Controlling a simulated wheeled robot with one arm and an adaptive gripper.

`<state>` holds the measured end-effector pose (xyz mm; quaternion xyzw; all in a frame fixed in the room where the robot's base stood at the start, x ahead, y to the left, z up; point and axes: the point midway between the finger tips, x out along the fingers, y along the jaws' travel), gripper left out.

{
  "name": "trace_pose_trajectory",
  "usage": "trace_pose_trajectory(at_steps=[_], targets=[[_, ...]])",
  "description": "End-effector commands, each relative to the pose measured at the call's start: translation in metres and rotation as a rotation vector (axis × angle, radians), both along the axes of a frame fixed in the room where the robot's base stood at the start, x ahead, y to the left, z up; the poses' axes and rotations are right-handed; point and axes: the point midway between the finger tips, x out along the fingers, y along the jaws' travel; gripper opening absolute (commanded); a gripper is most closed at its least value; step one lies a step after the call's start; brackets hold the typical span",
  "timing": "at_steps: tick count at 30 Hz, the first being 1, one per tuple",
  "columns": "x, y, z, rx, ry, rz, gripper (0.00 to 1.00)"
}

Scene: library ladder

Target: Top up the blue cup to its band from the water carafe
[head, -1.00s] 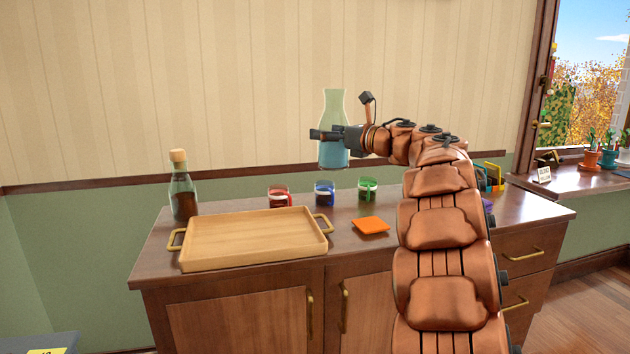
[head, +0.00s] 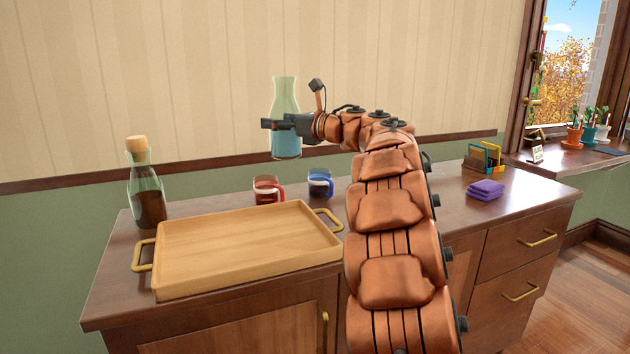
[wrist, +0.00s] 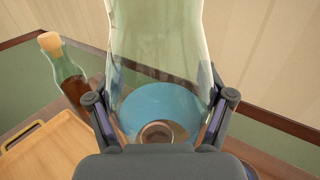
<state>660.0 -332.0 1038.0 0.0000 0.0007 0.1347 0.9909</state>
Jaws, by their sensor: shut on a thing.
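My gripper (head: 287,125) is shut on the water carafe (head: 285,97), a clear glass bottle with blue water in its lower part. The carafe is upright and held in the air above the cabinet top, above and behind the cups. In the wrist view the carafe (wrist: 155,50) fills the middle between my fingers. The blue cup (head: 320,184) stands on the cabinet top below and to the right of the carafe. Its band and water level are too small to tell. A red cup (head: 267,190) with dark liquid stands left of the blue cup.
A wooden tray (head: 240,248) with brass handles lies empty in front of the cups. A corked bottle of dark liquid (head: 146,190) stands at the left. Purple cloths (head: 485,190) and an organizer (head: 484,157) lie at the right. My arm hides part of the cabinet top.

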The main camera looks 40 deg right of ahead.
Motion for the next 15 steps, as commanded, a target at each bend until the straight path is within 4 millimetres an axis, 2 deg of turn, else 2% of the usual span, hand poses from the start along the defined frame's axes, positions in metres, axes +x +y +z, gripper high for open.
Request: trace_pose_trajectory(at_steps=[1, 6, 15], targets=[[0.0, 0.0, -0.012, 0.0, -0.003, 0.0, 0.11], [0.0, 0.0, -0.033, 0.0, -0.003, 0.0, 0.11], [-0.001, 0.0, -0.044, 0.0, -0.003, -0.001, 0.11]])
